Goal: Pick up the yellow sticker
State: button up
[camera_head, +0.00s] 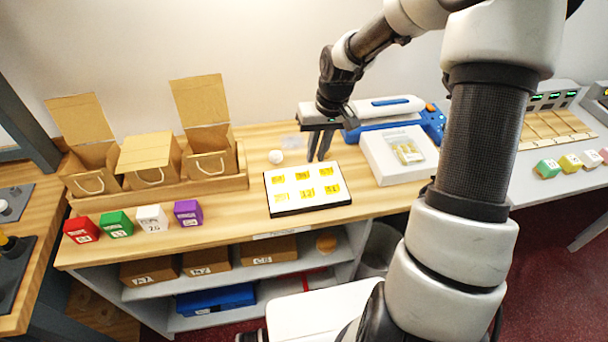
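Several yellow stickers (304,175) with dark marks lie in two rows on a white board (272,207) with a dark edge, on the wooden counter. More small yellow pieces (408,152) show on a white box (378,165) to the right of the board. My gripper (319,159) points down at the back edge of the board, above or just behind the upper row. Its two dark fingers look close together. I cannot tell whether they are parted or hold anything, nor how high the tips are.
A blue and white device (392,108) stands behind the white box. Cardboard boxes in a wooden tray (228,187) stand on the left, with red, green, white and purple (188,212) cubes in front.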

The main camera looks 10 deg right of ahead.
aim_at(308, 174)
jog(key=shift+w+a+f, duration=0.2)
jog(key=shift+w+f, duration=0.05)
jog(key=shift+f, duration=0.85)
jog(key=shift+w+a+f, duration=0.2)
jog(key=shift+w+f, duration=0.05)
jog(key=shift+f, duration=0.85)
jog(key=shift+w+a+f, duration=0.2)
jog(key=shift+w+f, duration=0.05)
jog(key=shift+f, duration=0.85)
grip_shut()
notch_tip(308, 174, up, 14)
jog(key=p, duration=0.3)
jog(key=shift+d, duration=0.1)
